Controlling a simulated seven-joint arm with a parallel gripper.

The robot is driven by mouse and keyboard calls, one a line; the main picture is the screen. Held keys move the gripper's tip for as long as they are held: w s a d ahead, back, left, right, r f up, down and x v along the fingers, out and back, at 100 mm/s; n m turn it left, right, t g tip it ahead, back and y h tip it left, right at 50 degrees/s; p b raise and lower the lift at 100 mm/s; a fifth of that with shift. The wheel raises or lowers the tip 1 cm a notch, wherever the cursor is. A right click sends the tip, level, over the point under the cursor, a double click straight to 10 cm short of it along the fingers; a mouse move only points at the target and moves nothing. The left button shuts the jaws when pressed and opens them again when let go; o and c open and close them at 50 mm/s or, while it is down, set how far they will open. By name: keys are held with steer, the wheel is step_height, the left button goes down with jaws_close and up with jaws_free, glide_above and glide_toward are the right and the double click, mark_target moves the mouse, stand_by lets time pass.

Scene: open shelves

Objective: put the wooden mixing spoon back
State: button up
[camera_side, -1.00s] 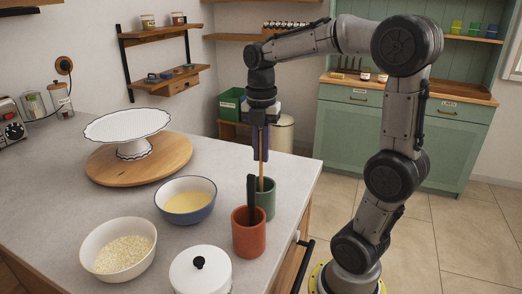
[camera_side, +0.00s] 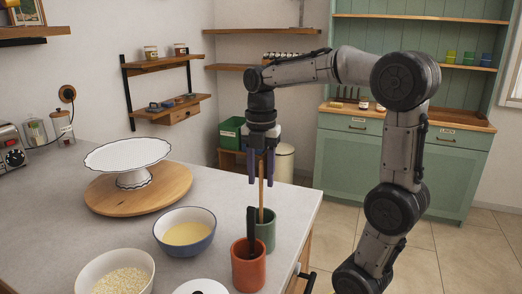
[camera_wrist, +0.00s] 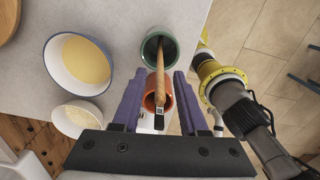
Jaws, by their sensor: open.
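The wooden mixing spoon (camera_side: 261,199) stands nearly upright in the green pot (camera_side: 267,236) near the counter's right edge. Its handle rises between my fingers. My gripper (camera_side: 261,182) points down above the pot, with its purple fingers spread apart on both sides of the handle. In the wrist view the spoon (camera_wrist: 160,68) runs from the green pot (camera_wrist: 144,56) up between the open fingertips, clear of both. The spoon's lower end is hidden inside the pot.
An orange pot (camera_side: 248,272) with a black utensil (camera_side: 251,226) stands just in front of the green pot. A blue-rimmed bowl (camera_side: 173,240), a white bowl of grains (camera_side: 88,268) and a cake stand (camera_side: 128,160) are to the left.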

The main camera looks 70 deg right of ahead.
step_height(320, 180, up, 9)
steer(key=shift+r, duration=0.4)
steer(key=shift+a, duration=0.1)
steer(key=s+a+f+m+t, duration=0.2)
steer(key=s+a+f+m, duration=0.2)
steer(key=m, duration=0.5)
steer(key=s+a+f+m+t, duration=0.3)
steer(key=s+a+f+m, duration=0.2)
steer(key=a+f+m, duration=0.2)
steer(key=shift+s+a+f+m+t, duration=0.35)
steer(key=shift+f+m, duration=1.05)
steer(key=shift+m, duration=0.3)
